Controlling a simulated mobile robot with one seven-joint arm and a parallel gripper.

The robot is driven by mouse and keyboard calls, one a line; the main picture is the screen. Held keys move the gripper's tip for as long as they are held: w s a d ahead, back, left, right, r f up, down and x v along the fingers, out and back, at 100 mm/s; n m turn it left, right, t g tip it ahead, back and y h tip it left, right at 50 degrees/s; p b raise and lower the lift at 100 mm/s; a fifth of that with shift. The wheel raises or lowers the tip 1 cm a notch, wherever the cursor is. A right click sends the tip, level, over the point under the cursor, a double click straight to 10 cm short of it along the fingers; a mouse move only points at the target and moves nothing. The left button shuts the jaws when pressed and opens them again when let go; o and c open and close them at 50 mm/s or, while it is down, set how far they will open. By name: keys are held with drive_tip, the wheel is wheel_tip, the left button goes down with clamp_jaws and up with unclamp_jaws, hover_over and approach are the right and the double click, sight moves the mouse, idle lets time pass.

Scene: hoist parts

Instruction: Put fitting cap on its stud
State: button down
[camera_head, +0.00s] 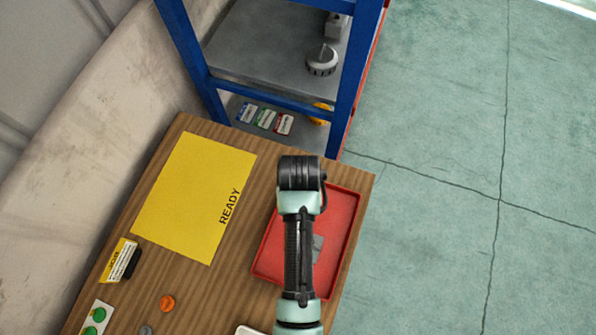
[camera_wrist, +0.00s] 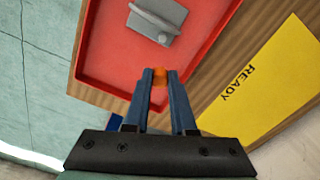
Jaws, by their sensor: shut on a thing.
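My gripper (camera_wrist: 160,76) shows in the wrist view, its two blue fingers shut on a small orange piece, likely the fitting cap (camera_wrist: 160,70). Most of the piece is hidden between the fingers. A grey plate (camera_wrist: 172,10) with a short rod-like stud (camera_wrist: 152,17) on it lies in the red tray, ahead of my fingertips and apart from them. In the head view the grey plate (camera_head: 318,243) shows partly beside my arm, which hides the gripper and the held piece.
The red tray (camera_head: 347,215) has a raised rim and sits at the wooden table's right edge. A yellow READY mat (camera_head: 190,195) lies left of it. An orange round piece (camera_head: 167,303) and a grey one (camera_head: 146,330) lie near the front. A blue-framed shelf (camera_head: 345,85) stands behind.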

drive_tip(key=s+p, duration=0.3)
drive_tip(key=shift+f, duration=0.1)
drive_tip(key=shift+s+d+f, duration=0.1)
drive_tip(key=shift+s+f, duration=0.2)
drive_tip(key=shift+f+b, duration=2.3)
drive_tip(key=shift+b, duration=0.3)
drive_tip(key=shift+r, duration=0.2)
drive_tip(key=shift+f, duration=0.1)
drive_tip(key=shift+f, duration=0.9)
drive_tip(key=shift+f, duration=0.35)
